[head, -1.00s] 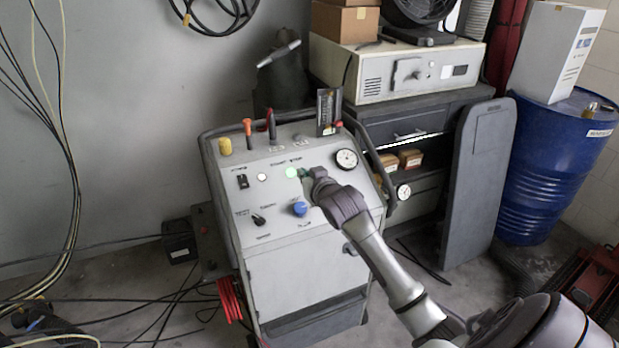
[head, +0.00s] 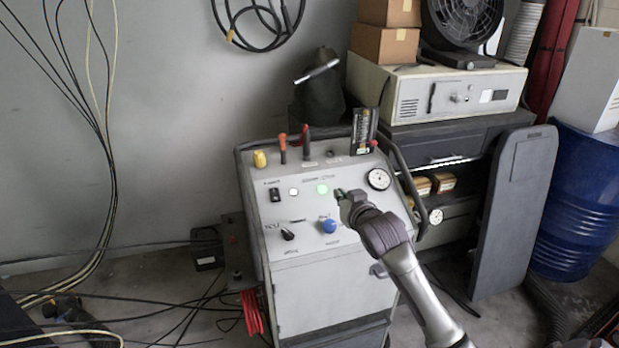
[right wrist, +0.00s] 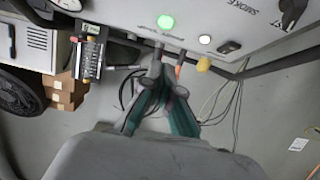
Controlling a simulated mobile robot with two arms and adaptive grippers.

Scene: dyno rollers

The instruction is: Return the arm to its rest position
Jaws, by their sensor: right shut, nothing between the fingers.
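My right gripper (head: 345,196) is in front of the upper right part of the grey console's sloped panel (head: 300,212), just right of the glowing green light (head: 322,189). Its fingers are shut and empty. In the right wrist view the teal-sided right gripper (right wrist: 166,84) shows with its fingers together, below the green light (right wrist: 166,22). I cannot tell whether the fingertips touch the panel. My right arm reaches in from the lower right. My left gripper is not in view.
The panel carries a blue knob (head: 330,227), a black rotary switch (head: 288,234) and a round gauge (head: 379,179). A dark upright board (head: 515,210) and a blue drum (head: 578,205) stand at the right. Loose cables (head: 150,318) lie on the floor at lower left.

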